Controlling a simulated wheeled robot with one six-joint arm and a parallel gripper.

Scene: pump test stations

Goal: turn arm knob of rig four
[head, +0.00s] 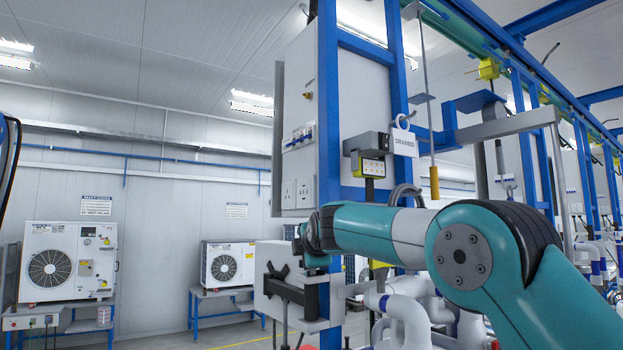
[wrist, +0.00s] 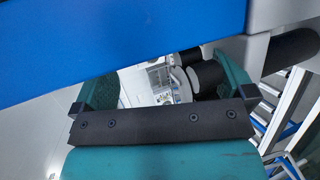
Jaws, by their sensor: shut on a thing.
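In the head view my teal arm reaches left to a grey box (head: 268,300) on the blue rig frame, beside the wall. A black cross-shaped knob (head: 277,270) shows on the face of this box, partly covered by a dark bar. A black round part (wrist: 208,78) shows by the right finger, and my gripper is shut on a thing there. The contact itself is largely hidden. I cannot read a rig number.
A blue beam (wrist: 110,40) crosses close in front of the wrist view. A grey electrical cabinet (head: 300,130) and a yellow socket box (head: 372,166) are above my wrist. White pipes (head: 405,310) crowd below my arm. Open floor lies left, toward two outdoor units (head: 68,262).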

